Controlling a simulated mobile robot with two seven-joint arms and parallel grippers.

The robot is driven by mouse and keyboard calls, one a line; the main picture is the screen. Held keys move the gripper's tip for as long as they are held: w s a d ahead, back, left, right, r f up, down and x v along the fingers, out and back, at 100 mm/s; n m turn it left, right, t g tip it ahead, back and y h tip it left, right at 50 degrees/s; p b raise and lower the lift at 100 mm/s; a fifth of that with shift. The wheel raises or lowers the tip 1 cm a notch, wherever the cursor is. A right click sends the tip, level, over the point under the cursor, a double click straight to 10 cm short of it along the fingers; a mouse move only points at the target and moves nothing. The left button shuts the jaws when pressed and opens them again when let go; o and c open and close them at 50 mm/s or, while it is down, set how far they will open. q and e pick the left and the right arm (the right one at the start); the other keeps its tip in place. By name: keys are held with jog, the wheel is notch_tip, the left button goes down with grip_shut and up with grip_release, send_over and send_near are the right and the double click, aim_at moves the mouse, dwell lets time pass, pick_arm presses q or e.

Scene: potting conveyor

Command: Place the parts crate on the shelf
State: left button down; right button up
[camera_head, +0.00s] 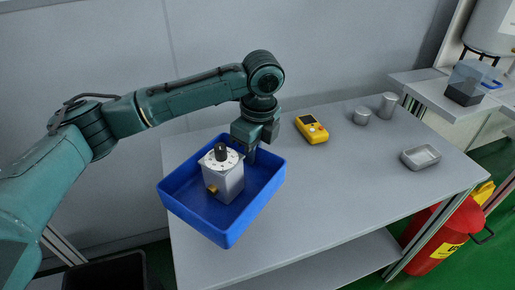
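The parts crate (222,236) is a blue open tray at the left end of the grey table. It overlaps the table's left edge in the picture; whether its underside touches the table is hidden. A white box-shaped part (225,184) with a dial, a black knob and a brass fitting stands in it. My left gripper (251,156) points down at the crate's far wall and appears shut on its rim, though the fingertips are partly hard to see. My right gripper is out of view. A lower grey shelf (345,264) shows under the table.
On the table (340,185) are a yellow handheld device (311,127), two grey cylinders (388,105) and a small grey tray (420,157). A red container (440,240) stands at right. The table's middle is clear.

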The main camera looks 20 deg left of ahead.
pick_arm(q)
jog(key=n, duration=0.2)
jog(key=s+n, duration=0.1)
jog(key=n, duration=0.1)
jog(key=a+n, duration=0.1)
jog(key=shift+s+n+g, duration=0.25)
jog(key=shift+n+g, duration=0.15)
jog(key=n, duration=0.1)
jog(key=s+n, duration=0.1)
jog(key=n, duration=0.1)
jog(key=a+n, duration=0.1)
jog(key=n, duration=0.1)
jog(key=shift+s+r+g, duration=0.1)
jog(key=shift+s+g, duration=0.15)
jog(key=shift+g, duration=0.05)
jog(key=n, duration=0.2)
jog(key=s+n, duration=0.1)
jog(key=n, duration=0.1)
jog(key=s+a+n+h, duration=0.1)
jog(key=n, duration=0.2)
jog(key=shift+a, duration=0.1)
jog(key=n, duration=0.3)
jog(key=shift+s+a+r, duration=0.1)
jog(key=shift+s+a, duration=0.1)
jog(key=shift+s, duration=0.1)
jog(key=shift+s+d+n, duration=0.1)
jog(key=shift+s+n, duration=0.05)
jog(key=shift+n, duration=0.15)
